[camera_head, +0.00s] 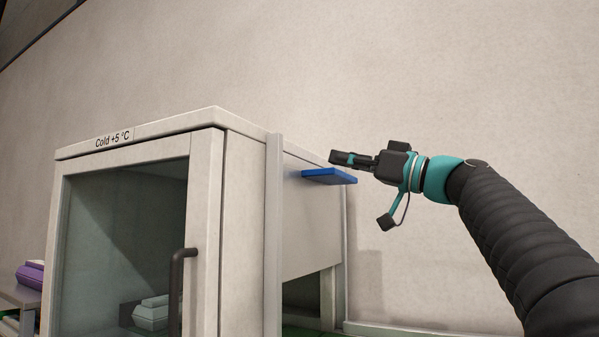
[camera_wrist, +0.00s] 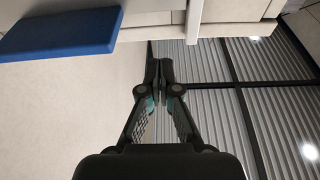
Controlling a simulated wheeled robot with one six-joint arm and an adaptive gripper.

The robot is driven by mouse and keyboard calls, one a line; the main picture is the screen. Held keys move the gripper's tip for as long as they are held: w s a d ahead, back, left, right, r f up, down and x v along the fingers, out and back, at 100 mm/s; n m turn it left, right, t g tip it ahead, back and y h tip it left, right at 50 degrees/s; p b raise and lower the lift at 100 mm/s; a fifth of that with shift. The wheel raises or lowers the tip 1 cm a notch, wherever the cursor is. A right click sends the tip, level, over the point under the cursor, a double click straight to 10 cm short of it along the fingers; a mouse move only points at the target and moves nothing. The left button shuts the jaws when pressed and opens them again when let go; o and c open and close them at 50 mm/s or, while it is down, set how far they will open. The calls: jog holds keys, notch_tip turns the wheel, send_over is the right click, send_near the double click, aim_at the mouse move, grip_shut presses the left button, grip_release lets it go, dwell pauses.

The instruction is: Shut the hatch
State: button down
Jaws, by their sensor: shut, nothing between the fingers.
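The hatch (camera_head: 310,225) is a pale panel on the right side of the cold cabinet. It sits raised between upright rails, with an open gap below it. A flat blue ledge (camera_head: 328,177) sticks out from its upper part. The ledge also shows at the upper left of the wrist view (camera_wrist: 60,33). My gripper (camera_head: 333,158) is shut and empty. Its fingertips appear just above the ledge in the head view. In the wrist view the closed fingers (camera_wrist: 158,65) are to one side of the ledge, apart from it in the picture.
The cabinet (camera_head: 215,118) is labelled "Cold +5 °C" and has a glass front door with a dark handle (camera_head: 177,290). A pale carton (camera_head: 151,313) shows behind the glass. A purple carton (camera_head: 31,274) stands at the far left. The wall side to the right looks clear.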

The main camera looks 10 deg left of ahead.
jog(key=w+a+p, duration=0.3)
jog(key=a, duration=0.5)
jog(key=shift+w+a+r+n+g+y+p, duration=0.25)
jog(key=shift+w+a+n+g+y+p, duration=0.05)
jog(key=shift+w+a+n+y+p, duration=0.1)
dwell(0.4)
